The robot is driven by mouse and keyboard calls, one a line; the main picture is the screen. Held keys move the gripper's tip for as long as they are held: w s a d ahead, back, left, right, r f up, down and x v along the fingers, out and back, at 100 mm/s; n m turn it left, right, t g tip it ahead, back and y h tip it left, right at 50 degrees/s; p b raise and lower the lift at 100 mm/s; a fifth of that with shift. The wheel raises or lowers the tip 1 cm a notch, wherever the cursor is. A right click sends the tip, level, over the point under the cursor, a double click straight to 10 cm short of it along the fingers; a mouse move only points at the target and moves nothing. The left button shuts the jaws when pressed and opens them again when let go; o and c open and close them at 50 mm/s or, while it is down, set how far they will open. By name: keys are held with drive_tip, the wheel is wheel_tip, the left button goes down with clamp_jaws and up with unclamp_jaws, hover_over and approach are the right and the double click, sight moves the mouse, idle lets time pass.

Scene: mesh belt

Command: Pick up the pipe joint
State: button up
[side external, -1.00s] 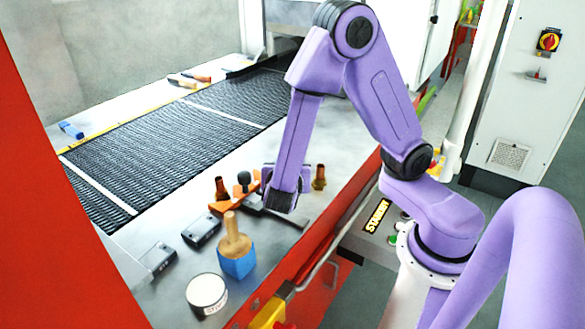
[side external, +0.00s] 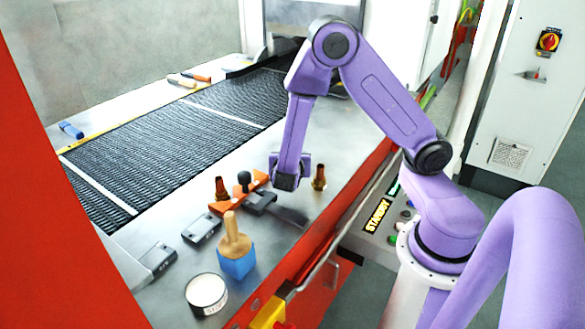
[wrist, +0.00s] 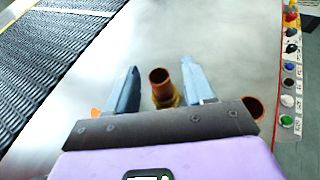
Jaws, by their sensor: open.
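A copper-brown pipe joint (side external: 319,177) with a brassy lower part stands upright on the metal table, just right of my gripper (side external: 289,182) in the side view. A similar brown fitting (side external: 221,189) stands farther left, by the orange clamp. In the wrist view, an upright copper-topped fitting (wrist: 162,88) shows between the two blue-grey fingers of my gripper (wrist: 161,72), with clear space on both sides. Another copper opening (wrist: 252,106) shows right of the gripper, partly hidden by it. I cannot tell which fittings match between views. My gripper is open and empty.
An orange and black clamp (side external: 258,179) lies left of my gripper. A blue-bound wooden-handled brush (side external: 236,256), a round white tin (side external: 206,294) and dark blocks (side external: 201,228) stand nearer the camera. The mesh belt (side external: 180,140) runs along the left. Table beyond my gripper is clear.

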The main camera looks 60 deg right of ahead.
drive_tip(key=shift+w+d+f, duration=0.1)
drive_tip(key=shift+d, duration=0.1)
clamp_jaws()
drive_tip(key=shift+r, duration=0.2)
